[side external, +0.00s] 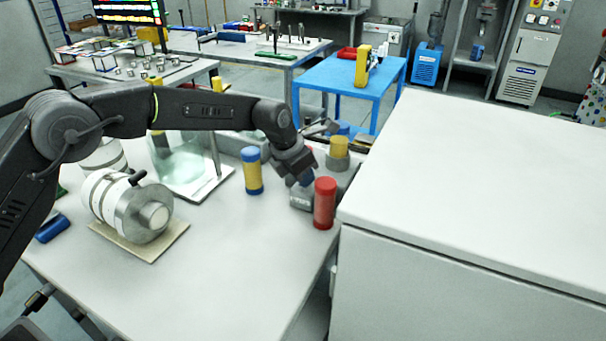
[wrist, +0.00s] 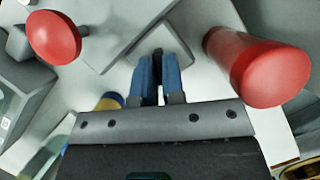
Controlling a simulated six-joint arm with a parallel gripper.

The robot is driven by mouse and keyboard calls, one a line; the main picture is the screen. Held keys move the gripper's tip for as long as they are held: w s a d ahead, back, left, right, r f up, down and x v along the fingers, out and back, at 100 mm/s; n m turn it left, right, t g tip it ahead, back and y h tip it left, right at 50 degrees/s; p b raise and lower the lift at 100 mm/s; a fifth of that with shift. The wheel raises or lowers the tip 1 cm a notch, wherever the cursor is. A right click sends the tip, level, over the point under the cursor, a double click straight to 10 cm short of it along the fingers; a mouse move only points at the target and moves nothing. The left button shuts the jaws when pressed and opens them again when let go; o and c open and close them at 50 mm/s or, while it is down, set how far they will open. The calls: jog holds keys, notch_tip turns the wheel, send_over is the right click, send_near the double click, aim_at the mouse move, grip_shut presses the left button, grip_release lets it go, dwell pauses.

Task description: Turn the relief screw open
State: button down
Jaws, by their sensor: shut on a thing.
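My gripper (side external: 303,182) is at the right side of the grey bench, its fingers pointing down at a low grey block (side external: 299,202). In the wrist view the two blue fingers (wrist: 158,80) are close together, with a narrow dark gap between them, and reach down to the grey block (wrist: 120,22). They are shut on a small part at the block, which I take to be the relief screw. The fingers hide nearly all of it, so I cannot tell how far it is turned.
A red cylinder (side external: 325,205) stands close right of my gripper, also in the wrist view (wrist: 262,70). A red knob (wrist: 53,37) is at upper left there. A yellow-and-blue cylinder (side external: 252,172) stands left. A large white box (side external: 480,190) bounds the right. The bench front is clear.

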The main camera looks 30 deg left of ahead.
jog(key=shift+r+n, duration=0.1)
jog(key=shift+n, duration=0.4)
jog(key=c, duration=1.2)
grip_release()
jog(key=v, duration=1.3)
jog(key=shift+s+d+r, duration=0.15)
jog(key=shift+s+r, duration=0.15)
jog(key=shift+r, duration=0.05)
